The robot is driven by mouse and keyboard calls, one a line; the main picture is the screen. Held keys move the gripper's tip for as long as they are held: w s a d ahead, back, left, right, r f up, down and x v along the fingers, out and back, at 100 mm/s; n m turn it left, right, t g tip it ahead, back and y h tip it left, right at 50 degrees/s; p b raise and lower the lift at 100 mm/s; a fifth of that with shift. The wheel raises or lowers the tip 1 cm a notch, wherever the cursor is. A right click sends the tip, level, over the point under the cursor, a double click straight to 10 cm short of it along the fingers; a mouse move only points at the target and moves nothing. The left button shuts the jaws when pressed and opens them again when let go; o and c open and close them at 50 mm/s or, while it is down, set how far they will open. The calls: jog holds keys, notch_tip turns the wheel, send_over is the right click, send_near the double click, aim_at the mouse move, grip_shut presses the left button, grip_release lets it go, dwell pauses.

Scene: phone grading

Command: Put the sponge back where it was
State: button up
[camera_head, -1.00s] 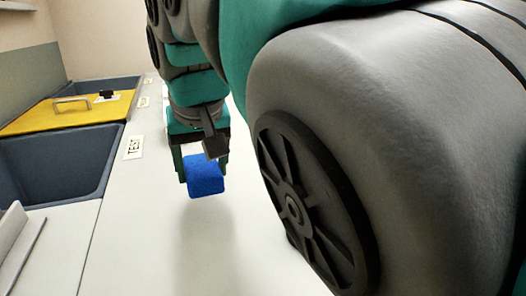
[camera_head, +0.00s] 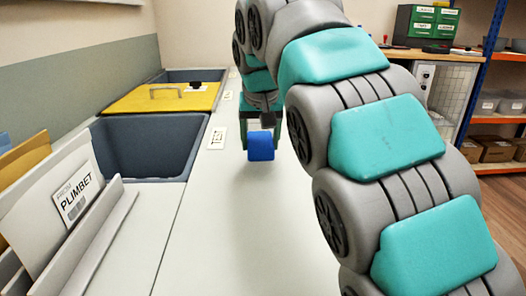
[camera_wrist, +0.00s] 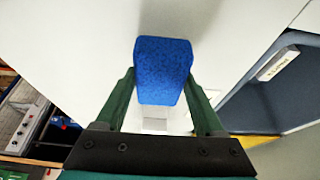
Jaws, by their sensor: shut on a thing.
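The blue sponge (camera_head: 261,146) is held above the white counter in the head view. My gripper (camera_head: 261,124) is shut on it, one finger on each side. In the wrist view the sponge (camera_wrist: 163,70) sits between the green fingers of my gripper (camera_wrist: 163,92). The pale counter surface shows beyond it. The sponge appears clear of the counter, with a soft shadow below it.
A dark bin (camera_head: 150,146) labelled TEST stands left of the sponge. A yellow lid (camera_head: 165,98) with a handle covers the bin behind it. A rack with a PLIMBET folder (camera_head: 62,190) is at front left. The counter (camera_head: 215,235) in front is clear.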

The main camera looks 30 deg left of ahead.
jog(key=shift+w+a, duration=0.2)
jog(key=shift+f, duration=1.8)
jog(key=shift+f, duration=0.1)
jog(key=o, duration=1.3)
jog(key=p+v, duration=0.1)
jog(key=v, duration=1.1)
jog(key=shift+s, duration=0.1)
jog(key=shift+d, duration=0.1)
